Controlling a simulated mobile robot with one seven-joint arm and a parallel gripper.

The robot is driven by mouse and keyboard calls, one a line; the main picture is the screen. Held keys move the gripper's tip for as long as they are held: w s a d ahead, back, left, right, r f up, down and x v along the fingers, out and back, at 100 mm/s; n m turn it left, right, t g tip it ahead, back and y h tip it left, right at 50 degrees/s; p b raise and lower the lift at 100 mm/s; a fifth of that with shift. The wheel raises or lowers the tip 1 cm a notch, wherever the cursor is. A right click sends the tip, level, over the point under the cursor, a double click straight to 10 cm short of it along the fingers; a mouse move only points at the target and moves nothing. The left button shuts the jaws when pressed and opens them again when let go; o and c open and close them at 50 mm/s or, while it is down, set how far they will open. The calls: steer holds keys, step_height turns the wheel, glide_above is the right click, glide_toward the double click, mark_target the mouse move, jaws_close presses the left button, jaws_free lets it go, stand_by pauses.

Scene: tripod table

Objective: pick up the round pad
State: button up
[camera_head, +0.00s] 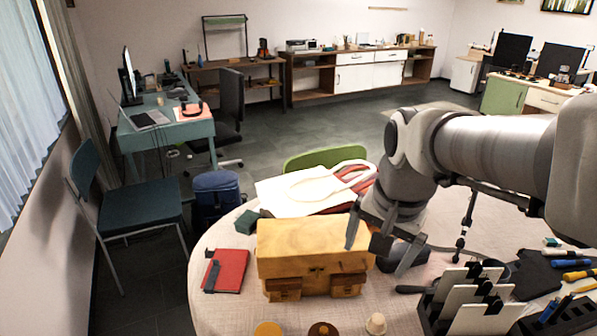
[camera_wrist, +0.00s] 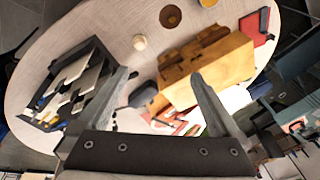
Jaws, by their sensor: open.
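Two flat round pieces lie at the table's near edge in the head view: an orange-yellow disc (camera_head: 268,329) and a brown disc (camera_head: 322,329) with a dark centre. Both are partly cut off there. The wrist view shows the brown disc (camera_wrist: 171,16) whole and the orange disc (camera_wrist: 208,3) at its top edge. I cannot tell which is the round pad. My gripper (camera_head: 380,243) is open and empty above the table, beside the yellow-brown bag. In the wrist view my gripper (camera_wrist: 160,76) has its fingers spread, with the discs beyond the tips.
A small cream knob-like piece (camera_head: 376,323) is right of the brown disc. A red notebook (camera_head: 227,270) lies left. A black rack with pale plates (camera_head: 478,300) and tools are right. The front left tabletop is clear.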

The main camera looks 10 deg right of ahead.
steer(key=w+d+f+m+g+b, duration=0.1)
steer(key=w+d+f+m+b, duration=0.25)
steer(key=f, duration=0.25)
steer(key=w+d+f+m+g+b, duration=0.25)
steer(key=d+f+m, duration=0.2)
steer(key=f, duration=0.25)
steer(key=b, duration=0.3)
glide_toward(379, 317)
steer(key=shift+m+t, duration=0.3)
steer(key=shift+t, duration=0.05)
steer(key=f, duration=0.5)
steer(key=shift+s+f, duration=0.15)
steer(key=shift+s, duration=0.1)
steer(key=shift+s+f+b, duration=0.1)
steer(key=shift+f+b, duration=0.5)
steer(key=shift+f, duration=0.75)
steer(key=shift+s+f+b, duration=0.15)
steer(key=shift+f+b, duration=0.45)
steer(key=shift+f, duration=0.8)
steer(key=shift+r, duration=0.1)
steer(key=c, duration=1.4)
steer(key=shift+c, duration=0.2)
step_height(379, 317, up, 10)
steer(key=p, duration=0.3)
steer(key=shift+p, duration=0.35)
